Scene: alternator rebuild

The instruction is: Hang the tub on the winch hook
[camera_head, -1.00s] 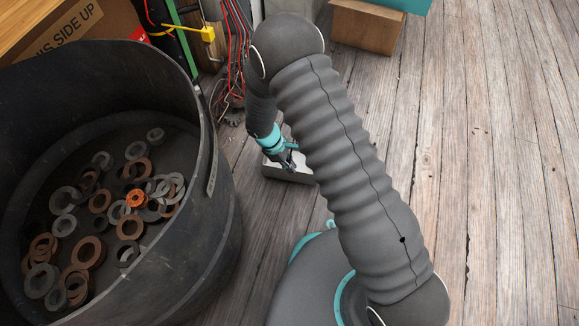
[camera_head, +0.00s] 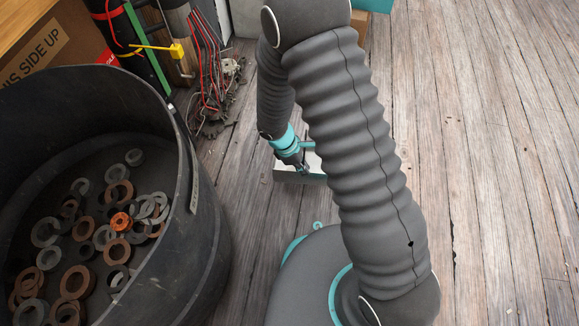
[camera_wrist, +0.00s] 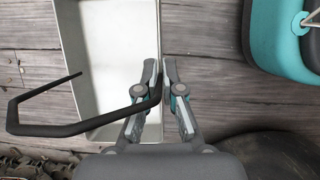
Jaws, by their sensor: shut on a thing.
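The tub (camera_wrist: 105,60) is a pale metal rectangular pan with a black bail handle (camera_wrist: 45,131), which swings out to the left in the wrist view. I cannot tell whether the tub touches the floor. The winch hook is not seen in these frames.
A large dark bin (camera_head: 205,235) holding several metal rings, one orange (camera_head: 120,221), stands at left. Behind it are a printed cardboard box (camera_head: 60,50) and a post with red and black wires (camera_head: 207,70). The plank floor (camera_head: 490,180) at right is clear.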

